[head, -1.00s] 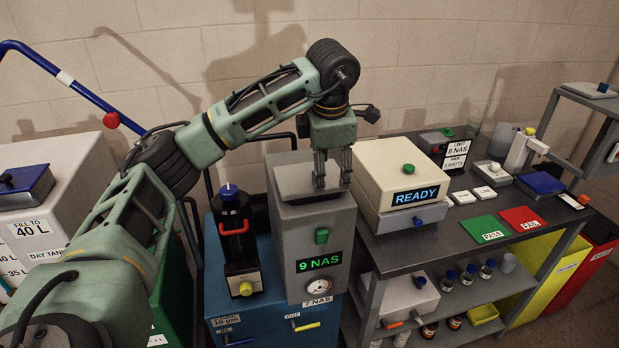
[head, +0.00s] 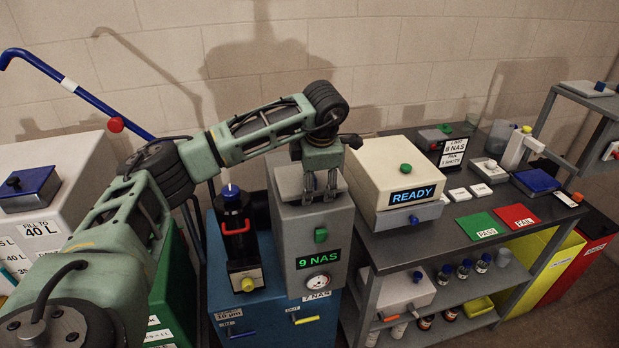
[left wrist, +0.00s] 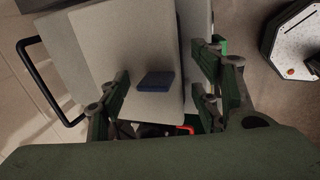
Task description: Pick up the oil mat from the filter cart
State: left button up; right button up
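The filter cart (head: 262,267) is a blue cabinet carrying a grey box (head: 325,232) with a green "9 NAS" display. In the left wrist view, a small dark blue pad (left wrist: 155,82), which appears to be the oil mat, lies flat on a pale grey top surface. My left gripper (head: 319,193) points down over the grey box's top, and its fingers hide much of that top in the head view. In the left wrist view, its fingers (left wrist: 160,72) are spread wide, with the pad between them in the picture and nothing held. My right gripper is not in view.
A black filter bottle (head: 236,218) stands left of the grey box. Right of it, a cream "READY" device (head: 398,180) sits close by on the dark bench (head: 440,232). A green PASS mat (head: 480,225) and red FAIL mat (head: 517,216) lie farther right.

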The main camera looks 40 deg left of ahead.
pick_arm(q)
jog(key=c, duration=1.2)
jog(key=shift+r, duration=0.1)
jog(key=shift+c, duration=0.2)
